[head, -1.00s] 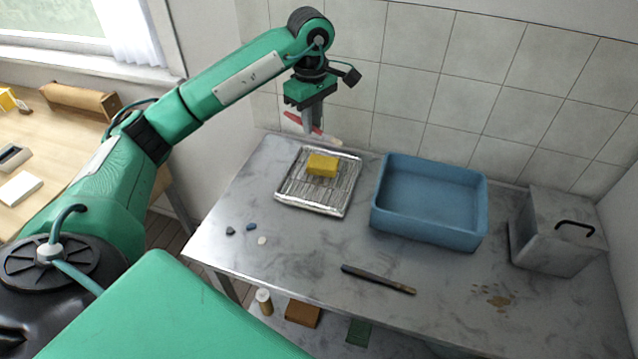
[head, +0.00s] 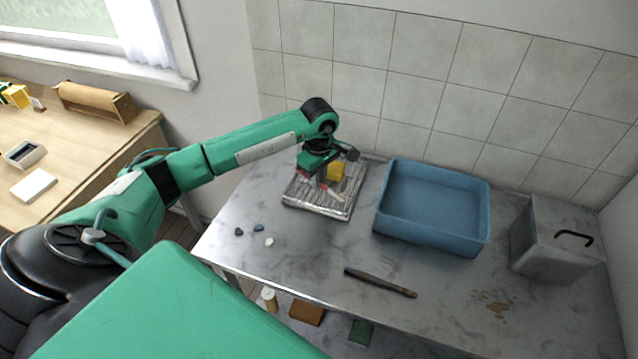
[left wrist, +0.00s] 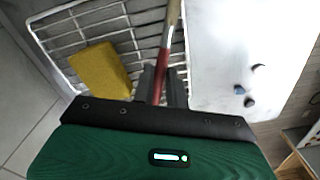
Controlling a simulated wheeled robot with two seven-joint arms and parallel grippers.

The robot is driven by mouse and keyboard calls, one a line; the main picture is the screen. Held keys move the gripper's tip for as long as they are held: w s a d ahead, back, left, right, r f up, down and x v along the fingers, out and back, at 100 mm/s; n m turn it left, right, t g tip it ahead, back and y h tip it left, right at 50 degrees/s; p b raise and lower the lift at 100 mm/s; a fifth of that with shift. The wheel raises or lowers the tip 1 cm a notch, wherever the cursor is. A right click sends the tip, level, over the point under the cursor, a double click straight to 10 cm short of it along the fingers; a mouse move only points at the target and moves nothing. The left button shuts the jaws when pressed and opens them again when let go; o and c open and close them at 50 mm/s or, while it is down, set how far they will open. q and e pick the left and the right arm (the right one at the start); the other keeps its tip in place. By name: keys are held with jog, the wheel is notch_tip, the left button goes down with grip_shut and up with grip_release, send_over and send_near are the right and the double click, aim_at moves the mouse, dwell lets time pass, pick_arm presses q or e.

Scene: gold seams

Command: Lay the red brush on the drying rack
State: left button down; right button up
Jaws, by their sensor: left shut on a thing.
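The red brush (left wrist: 165,60) is between the fingers of my left gripper (left wrist: 163,88) in the left wrist view, its pale end pointing away. In the head view the left gripper (head: 322,182) is low over the drying rack (head: 300,200), and only a little of the brush shows. The gripper is shut on the brush. The rack wires also show behind the brush in the left wrist view (left wrist: 112,40). I cannot tell whether the brush touches the rack. My right gripper is out of view.
A yellow sponge (head: 335,172) is on the rack, close to the gripper; it also shows in the left wrist view (left wrist: 98,70). A blue basin (head: 430,238) stands to the right, then a grey box (head: 550,245). A dark-handled tool (head: 380,283) and several pebbles (head: 258,228) lie in front.

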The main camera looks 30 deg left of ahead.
pick_arm(q)
notch_tip(320, 180, down, 3)
jog(key=shift+r, duration=0.15)
jog(key=shift+f, duration=0.3)
jog(key=c, duration=1.8)
grip_release()
jog(key=shift+f, duration=0.1)
jog(key=shift+c, duration=0.2)
jog(key=o, duration=0.4)
jog(key=shift+o, duration=0.2)
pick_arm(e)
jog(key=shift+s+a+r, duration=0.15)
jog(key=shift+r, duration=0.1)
